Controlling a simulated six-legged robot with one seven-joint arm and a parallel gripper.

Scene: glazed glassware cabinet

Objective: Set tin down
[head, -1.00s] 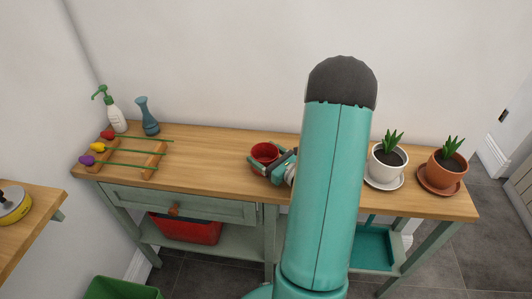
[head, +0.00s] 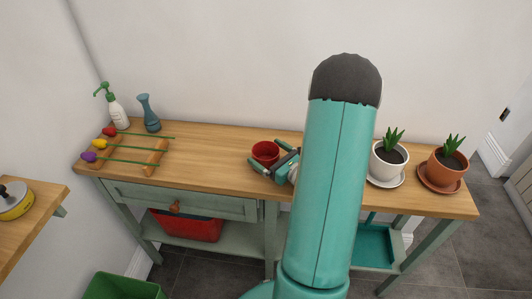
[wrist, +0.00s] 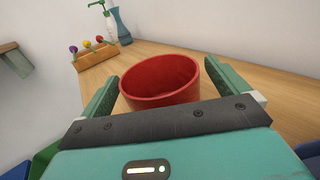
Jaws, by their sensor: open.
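The red tin (head: 265,153) stands upright on the wooden top of the bench (head: 218,165), near its middle. In the wrist view the red tin (wrist: 160,82) appears empty and sits between the two green fingers of my gripper (wrist: 157,84). Gaps show between the tin and both fingers. In the head view my gripper (head: 274,160) is open around the tin at bench-top height, and my arm hides part of the bench to its right.
A white pot (head: 386,160) and a terracotta pot (head: 444,168) stand at right. Bench top between rack and tin is clear.

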